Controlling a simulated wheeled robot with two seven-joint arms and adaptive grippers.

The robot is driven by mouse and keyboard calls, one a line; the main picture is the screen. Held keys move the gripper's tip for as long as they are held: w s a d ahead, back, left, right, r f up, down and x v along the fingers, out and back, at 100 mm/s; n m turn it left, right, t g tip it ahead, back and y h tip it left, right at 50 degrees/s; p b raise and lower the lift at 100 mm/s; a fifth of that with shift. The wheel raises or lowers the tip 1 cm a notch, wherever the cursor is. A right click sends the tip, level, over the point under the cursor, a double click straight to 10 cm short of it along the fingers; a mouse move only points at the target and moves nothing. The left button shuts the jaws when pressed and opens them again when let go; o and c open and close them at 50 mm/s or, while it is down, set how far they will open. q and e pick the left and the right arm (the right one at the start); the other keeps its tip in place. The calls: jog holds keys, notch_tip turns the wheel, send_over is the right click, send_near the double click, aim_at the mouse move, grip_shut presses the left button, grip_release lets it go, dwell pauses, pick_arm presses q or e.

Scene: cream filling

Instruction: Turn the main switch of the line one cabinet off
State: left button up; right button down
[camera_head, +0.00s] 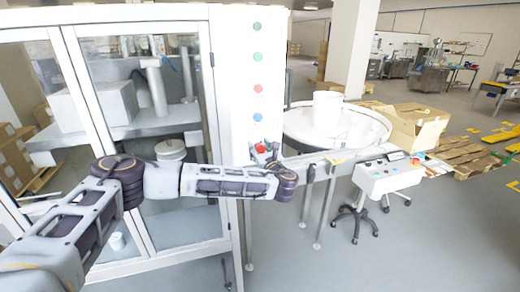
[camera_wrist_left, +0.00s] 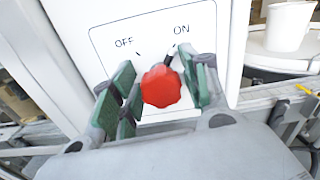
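The main switch is a red knob (camera_wrist_left: 161,87) on a white plate marked OFF at left and ON at right. Its pointer is directed up toward the ON mark. In the head view the red switch (camera_head: 261,149) sits low on the white cabinet column (camera_head: 258,45). My left gripper (camera_wrist_left: 162,88) is open, with its green-padded fingers on either side of the knob. A gap shows on the left; whether the right finger touches the knob I cannot tell. In the head view my left arm mostly hides this gripper. My right gripper is not in view.
Green, red and blue buttons (camera_head: 257,56) line the column above the switch. Glass cabinet doors (camera_head: 140,85) are at left. A round white table (camera_head: 300,131) with a white bucket (camera_head: 327,107) stands at right, near a control box on a wheeled stand (camera_head: 388,177).

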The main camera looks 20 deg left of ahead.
pick_arm(q)
jog(key=c, duration=0.7)
jog(key=shift+o, duration=0.2)
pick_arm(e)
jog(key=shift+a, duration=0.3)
